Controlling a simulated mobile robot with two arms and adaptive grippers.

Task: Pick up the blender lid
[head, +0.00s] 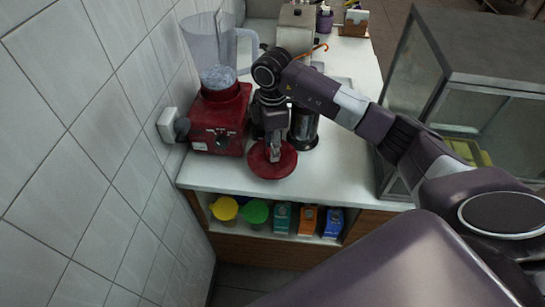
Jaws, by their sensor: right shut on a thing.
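The blender lid (272,166) is a round dark red disc near the front edge of the white counter, right of the blender base. My right gripper (274,152) points down at the lid from above and is shut on its middle. I cannot tell whether the lid touches the counter. The red blender (219,118) stands at the left by the wall, its clear jug (209,45) open at the top, with ice-like pieces low inside. My left gripper is not in view.
A dark cylinder (304,128) stands close behind my gripper. A glass case (480,110) is at the right. Under the counter (345,176), a shelf holds yellow (225,208) and green-lidded (256,212) tubs and several cartons. A tiled wall (80,120) bounds the left.

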